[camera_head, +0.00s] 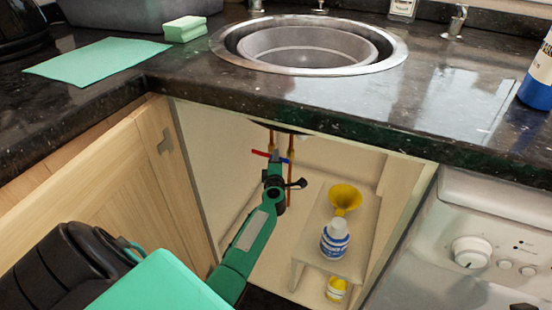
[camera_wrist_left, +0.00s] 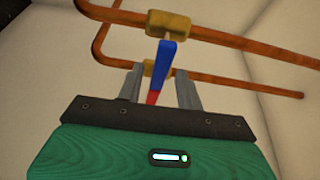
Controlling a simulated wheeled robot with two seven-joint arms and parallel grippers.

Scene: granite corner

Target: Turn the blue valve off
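The blue valve's lever (camera_head: 285,160) is under the sink, at the pipes inside the open cabinet. In the left wrist view the blue lever (camera_wrist_left: 164,62) runs from the upper brass valve body (camera_wrist_left: 168,24) down toward the space between my fingers. A red lever (camera_head: 260,153) sits to its left in the head view; part of the red lever (camera_wrist_left: 153,97) shows between the fingers in the wrist view. My left gripper (camera_head: 275,158) is at the levers. In the wrist view its fingers (camera_wrist_left: 160,88) are apart, with gaps on both sides. Contact cannot be told. My right gripper is not in view.
Copper pipes (camera_wrist_left: 235,78) run close around the fingers. A shelf (camera_head: 312,247) at the right holds a white-and-blue bottle (camera_head: 335,238) and a yellow funnel (camera_head: 345,198). The cabinet door (camera_head: 95,185) stands open at left. The granite counter (camera_head: 215,97) overhangs the opening.

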